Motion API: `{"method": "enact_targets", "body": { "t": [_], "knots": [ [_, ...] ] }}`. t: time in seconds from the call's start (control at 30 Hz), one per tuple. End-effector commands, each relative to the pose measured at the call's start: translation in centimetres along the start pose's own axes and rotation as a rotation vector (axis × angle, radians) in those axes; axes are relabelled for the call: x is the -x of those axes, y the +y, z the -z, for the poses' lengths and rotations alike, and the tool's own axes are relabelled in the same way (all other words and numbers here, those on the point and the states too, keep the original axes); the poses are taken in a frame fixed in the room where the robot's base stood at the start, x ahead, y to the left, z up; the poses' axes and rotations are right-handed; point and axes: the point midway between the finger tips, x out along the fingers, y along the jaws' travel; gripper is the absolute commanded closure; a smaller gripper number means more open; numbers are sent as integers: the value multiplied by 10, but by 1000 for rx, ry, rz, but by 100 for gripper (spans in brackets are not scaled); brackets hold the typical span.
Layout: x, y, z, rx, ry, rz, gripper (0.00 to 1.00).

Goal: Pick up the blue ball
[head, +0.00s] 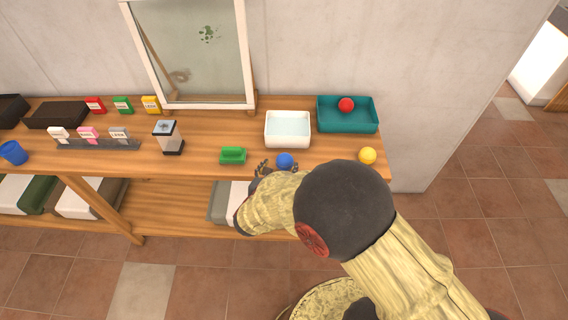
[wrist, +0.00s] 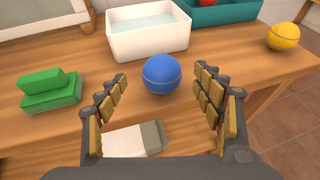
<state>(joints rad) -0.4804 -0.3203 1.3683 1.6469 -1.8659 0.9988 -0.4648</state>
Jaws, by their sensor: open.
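The blue ball (head: 285,160) rests on the wooden table near its front edge. In the wrist view the blue ball (wrist: 162,74) lies ahead, between the lines of my two fingers and a little beyond their tips. My gripper (wrist: 162,84) is open and empty, with one finger on each side. In the head view my gripper (head: 266,168) is just left of the ball and partly hidden by my arm.
A white basin (head: 288,143) stands behind the ball. A teal tray (head: 347,127) with a red ball (head: 346,105) is at back right. A yellow ball (head: 367,155) sits right, and a green block (head: 232,155) left. A framed board (head: 190,50) leans on the wall.

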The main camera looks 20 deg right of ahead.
Motion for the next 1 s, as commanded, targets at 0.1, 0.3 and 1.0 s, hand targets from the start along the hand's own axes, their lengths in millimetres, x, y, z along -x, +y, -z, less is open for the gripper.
{"method": "enact_targets", "body": {
  "t": [0.1,0.3,1.0],
  "knots": [
    [-18,-3,8,-1,0,4,33],
    [-42,-3,9,-2,0,3,33],
    [-46,-2,7,-1,0,1,55]
  ]
}}
